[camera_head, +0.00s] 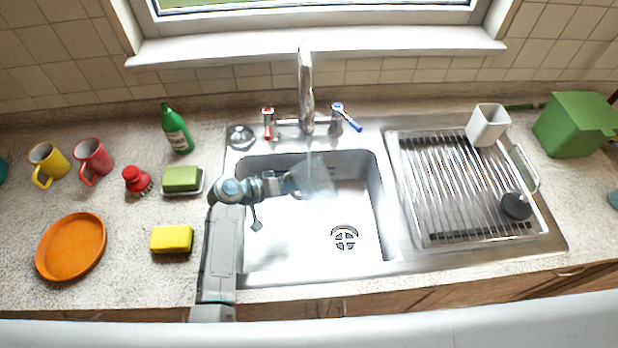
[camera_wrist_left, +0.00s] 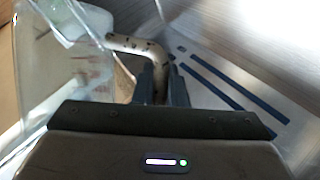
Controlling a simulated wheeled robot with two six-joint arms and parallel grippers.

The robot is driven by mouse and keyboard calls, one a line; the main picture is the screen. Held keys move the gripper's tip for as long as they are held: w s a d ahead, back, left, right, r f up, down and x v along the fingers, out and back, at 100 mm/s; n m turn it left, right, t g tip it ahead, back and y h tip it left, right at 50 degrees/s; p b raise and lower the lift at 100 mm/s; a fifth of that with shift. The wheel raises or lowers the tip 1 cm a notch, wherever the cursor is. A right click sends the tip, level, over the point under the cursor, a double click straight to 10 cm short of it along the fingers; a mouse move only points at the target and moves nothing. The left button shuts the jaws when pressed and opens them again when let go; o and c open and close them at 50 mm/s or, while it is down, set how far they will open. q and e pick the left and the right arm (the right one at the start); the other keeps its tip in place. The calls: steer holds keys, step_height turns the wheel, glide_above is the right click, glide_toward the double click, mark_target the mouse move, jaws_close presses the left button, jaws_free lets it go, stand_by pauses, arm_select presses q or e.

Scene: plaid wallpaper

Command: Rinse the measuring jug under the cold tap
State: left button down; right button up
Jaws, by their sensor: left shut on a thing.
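The clear measuring jug (camera_head: 318,182) is in the upper part of the sink basin under the spout of the tap (camera_head: 306,85). A thin stream of water (camera_head: 309,150) falls from the spout toward the jug. The blue-marked cold handle (camera_head: 346,117) is right of the spout; the red-marked handle (camera_head: 268,122) is left of it. My left gripper (camera_head: 286,184) reaches in from the left and is shut on the jug's handle. In the left wrist view the fingers (camera_wrist_left: 163,88) grip the speckled handle (camera_wrist_left: 133,44), beside the clear jug wall with red marks (camera_wrist_left: 88,72). My right gripper is not in view.
The basin (camera_head: 290,245) has a drain (camera_head: 344,237) and is otherwise clear. On the right, a draining rack (camera_head: 450,195) holds a white cup (camera_head: 487,125) and a black object (camera_head: 516,206). Left counter: green bottle (camera_head: 176,128), green sponge (camera_head: 181,178), yellow sponge (camera_head: 171,239), red brush (camera_head: 135,178), orange plate (camera_head: 71,246).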

arm_select(q)
steer(key=s+a+p, duration=0.1)
steer(key=s+p, duration=0.2)
steer(key=s, duration=0.4)
steer(key=shift+s+a, duration=0.25)
steer(key=shift+s, duration=0.05)
stand_by(0.5)
steer(key=shift+r, duration=0.1)
steer(key=shift+s+r+p, duration=1.45)
steer(key=shift+s+r, duration=0.05)
steer(key=shift+r, duration=1.45)
steer(key=s+a, duration=0.2)
steer(key=s, duration=0.7)
steer(key=shift+s+a, duration=0.25)
steer(key=shift+s, duration=0.15)
